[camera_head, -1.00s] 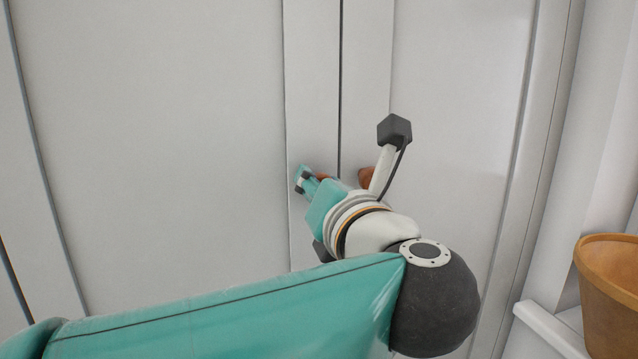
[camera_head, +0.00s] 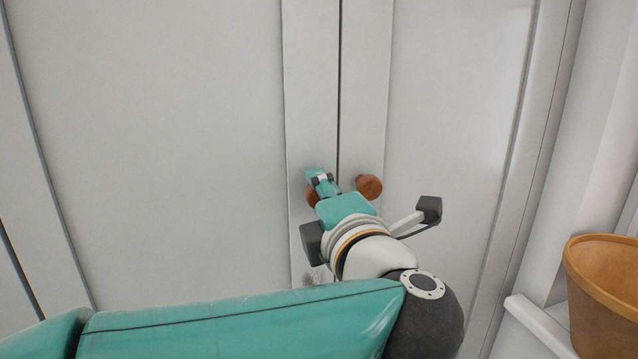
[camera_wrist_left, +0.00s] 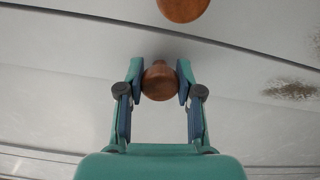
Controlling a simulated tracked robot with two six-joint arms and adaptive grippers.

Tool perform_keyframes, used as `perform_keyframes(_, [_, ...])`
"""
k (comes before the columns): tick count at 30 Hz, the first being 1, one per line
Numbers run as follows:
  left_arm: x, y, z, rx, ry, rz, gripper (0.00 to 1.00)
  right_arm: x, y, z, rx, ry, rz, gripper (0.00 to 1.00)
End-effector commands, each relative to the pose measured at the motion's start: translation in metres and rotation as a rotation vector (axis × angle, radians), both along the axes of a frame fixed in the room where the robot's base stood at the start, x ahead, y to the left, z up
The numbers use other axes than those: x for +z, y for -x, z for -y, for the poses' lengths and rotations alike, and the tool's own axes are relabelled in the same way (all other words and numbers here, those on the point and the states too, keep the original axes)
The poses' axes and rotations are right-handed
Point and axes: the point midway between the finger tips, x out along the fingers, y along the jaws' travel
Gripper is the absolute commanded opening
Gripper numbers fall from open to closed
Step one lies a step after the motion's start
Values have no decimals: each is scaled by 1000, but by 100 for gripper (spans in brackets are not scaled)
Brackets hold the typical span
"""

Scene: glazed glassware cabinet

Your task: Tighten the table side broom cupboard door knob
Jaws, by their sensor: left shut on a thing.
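Two round reddish-brown wooden knobs sit on pale cupboard doors, one each side of the dark gap between them. The left knob (camera_head: 312,196) is mostly hidden behind my left gripper (camera_head: 322,182). In the left wrist view this knob (camera_wrist_left: 159,82) lies between the two fingers, and the gripper is shut on it. My right gripper is not in view.
The left door (camera_head: 150,130) and right door (camera_head: 455,110) look closed and flat. An orange-brown basket or pot (camera_head: 605,300) stands at the lower right, near a white ledge (camera_head: 540,328). A dark smudge (camera_wrist_left: 290,88) marks the door surface in the left wrist view.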

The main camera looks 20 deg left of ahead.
Motion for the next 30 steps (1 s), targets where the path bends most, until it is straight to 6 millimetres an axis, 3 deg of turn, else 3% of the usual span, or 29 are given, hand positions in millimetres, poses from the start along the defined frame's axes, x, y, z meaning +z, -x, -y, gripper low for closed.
perform_keyframes(30, [-3,0,0,-5,-804,-555,0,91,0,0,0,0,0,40])
